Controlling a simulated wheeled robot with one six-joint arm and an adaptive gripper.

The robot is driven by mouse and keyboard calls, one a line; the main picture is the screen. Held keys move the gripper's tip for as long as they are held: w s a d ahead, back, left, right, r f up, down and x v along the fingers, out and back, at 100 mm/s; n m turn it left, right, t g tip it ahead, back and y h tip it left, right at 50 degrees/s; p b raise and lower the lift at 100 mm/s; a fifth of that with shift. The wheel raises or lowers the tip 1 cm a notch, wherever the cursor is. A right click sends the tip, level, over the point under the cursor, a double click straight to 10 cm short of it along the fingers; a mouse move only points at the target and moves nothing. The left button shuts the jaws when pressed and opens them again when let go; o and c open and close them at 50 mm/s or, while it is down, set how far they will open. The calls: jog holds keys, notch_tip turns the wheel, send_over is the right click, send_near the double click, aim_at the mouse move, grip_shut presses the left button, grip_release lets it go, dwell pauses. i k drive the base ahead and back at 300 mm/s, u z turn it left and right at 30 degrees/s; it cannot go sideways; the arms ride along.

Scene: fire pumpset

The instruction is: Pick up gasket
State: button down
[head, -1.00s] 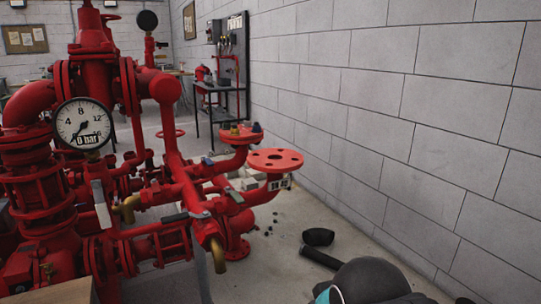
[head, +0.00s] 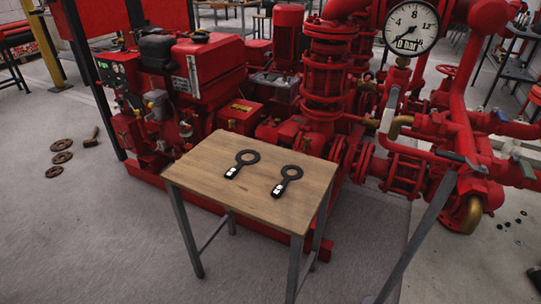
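Two flat black ring-shaped gaskets with tabs lie on a small wooden-topped table in the head view. The left gasket (head: 239,163) has its ring toward the upper right and a white label on its tab. The right gasket (head: 287,180) lies a little nearer the table's right edge, turned much the same way, also with a white label. They lie apart from each other, flat on the table top (head: 222,197). My gripper is not in view.
The red pumpset (head: 325,80) stands right behind the table. Several rusty rings (head: 61,158) and a hammer-like tool (head: 91,138) lie on the floor at left. A grey slanted post (head: 418,240) stands right of the table.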

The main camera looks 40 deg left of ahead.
aim_at(231, 174)
jog(key=u, duration=1.45)
jog(key=i, duration=0.7)
jog(key=z, duration=0.2)
